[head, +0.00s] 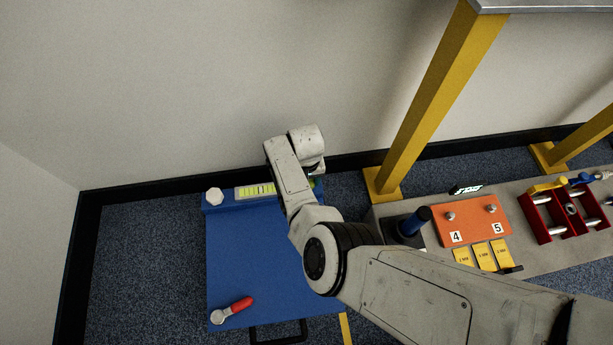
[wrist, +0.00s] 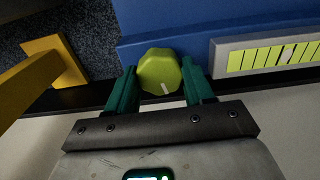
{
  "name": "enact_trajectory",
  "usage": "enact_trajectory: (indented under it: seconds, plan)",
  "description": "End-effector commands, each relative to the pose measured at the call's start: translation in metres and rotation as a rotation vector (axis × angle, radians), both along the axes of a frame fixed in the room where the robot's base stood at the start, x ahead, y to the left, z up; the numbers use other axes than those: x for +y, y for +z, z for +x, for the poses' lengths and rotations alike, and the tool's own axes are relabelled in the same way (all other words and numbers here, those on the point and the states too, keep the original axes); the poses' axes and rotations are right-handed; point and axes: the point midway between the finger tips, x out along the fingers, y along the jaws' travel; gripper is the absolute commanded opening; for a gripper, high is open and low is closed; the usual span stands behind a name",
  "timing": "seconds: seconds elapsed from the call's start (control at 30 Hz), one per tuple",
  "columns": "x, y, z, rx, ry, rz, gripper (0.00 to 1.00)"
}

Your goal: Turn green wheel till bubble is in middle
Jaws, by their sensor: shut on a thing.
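The green wheel (wrist: 159,70) is an eight-sided yellow-green knob with a white mark, at the edge of the blue table in the wrist view. My gripper (wrist: 159,82) is shut on it, one teal finger on each side. In the head view my arm mostly hides the wheel. The level vial (head: 256,191) is a yellow-green strip with dark lines on the table's far edge. In the wrist view the vial (wrist: 262,57) runs out of the picture at right. A pale bubble (wrist: 287,53) shows among its lines; its offset from the middle is unclear.
The blue table (head: 235,260) bears a white knob (head: 214,196) and a red-handled lever (head: 234,309). Right of it are a yellow post (head: 430,100) and a grey bench with an orange box (head: 470,222) and a red frame (head: 565,212). A wall stands close behind.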

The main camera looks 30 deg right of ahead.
Motion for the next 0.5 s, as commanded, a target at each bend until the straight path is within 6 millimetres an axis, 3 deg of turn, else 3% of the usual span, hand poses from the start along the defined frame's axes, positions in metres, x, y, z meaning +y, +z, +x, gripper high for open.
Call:
enact_trajectory:
  seconds: [0.2,0.5]
  plan:
    - [-0.0011,0.0019,0.0012,-0.004,0.148,-0.002,0.22]
    - [-0.0003,0.0007,0.0015,-0.004,0.183,-0.001,0.22]
